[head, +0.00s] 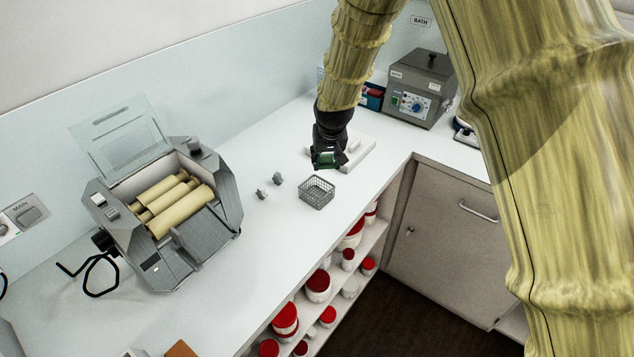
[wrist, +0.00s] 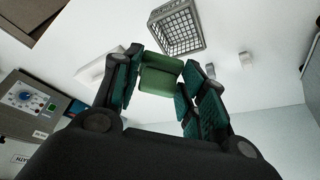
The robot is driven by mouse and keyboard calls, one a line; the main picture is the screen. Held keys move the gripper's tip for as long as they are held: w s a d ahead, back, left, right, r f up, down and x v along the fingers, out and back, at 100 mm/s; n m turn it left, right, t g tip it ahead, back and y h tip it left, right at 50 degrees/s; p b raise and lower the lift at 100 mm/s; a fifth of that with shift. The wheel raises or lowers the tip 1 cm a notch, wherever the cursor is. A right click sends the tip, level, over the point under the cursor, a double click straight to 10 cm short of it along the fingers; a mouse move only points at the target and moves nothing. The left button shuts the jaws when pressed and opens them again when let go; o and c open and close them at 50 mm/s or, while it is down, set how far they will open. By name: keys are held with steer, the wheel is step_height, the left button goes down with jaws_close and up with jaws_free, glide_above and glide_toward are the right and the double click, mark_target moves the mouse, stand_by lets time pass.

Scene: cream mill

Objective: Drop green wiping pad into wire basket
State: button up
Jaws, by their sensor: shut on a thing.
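The green wiping pad (wrist: 160,75) is held between the two fingers of my gripper (wrist: 158,82) in the wrist view. In the head view my gripper (head: 328,158) is above the white counter, and the green pad (head: 326,159) shows at its fingertips. The grey wire basket (head: 317,192) stands on the counter just in front of my gripper. It also shows in the wrist view (wrist: 178,28), beyond the pad and apart from it. I see nothing in the basket.
A roller mill (head: 165,205) with cream rollers and a raised clear lid stands at left. Two small grey pieces (head: 270,186) lie left of the basket. A white slab (head: 355,153) lies behind my gripper. A grey bath unit (head: 418,88) stands at the back. The counter's front edge is close to the basket.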

mark_target(324, 164)
steer(key=shift+w+a+r, duration=0.5)
steer(key=shift+w+r, duration=0.05)
steer(key=shift+w, duration=0.1)
steer(key=shift+d+f+b, duration=0.1)
steer(key=shift+f+b, duration=1.55)
steer(key=shift+f, duration=1.2)
steer(key=o, duration=1)
steer(key=shift+s, duration=0.1)
steer(key=v, duration=1.2)
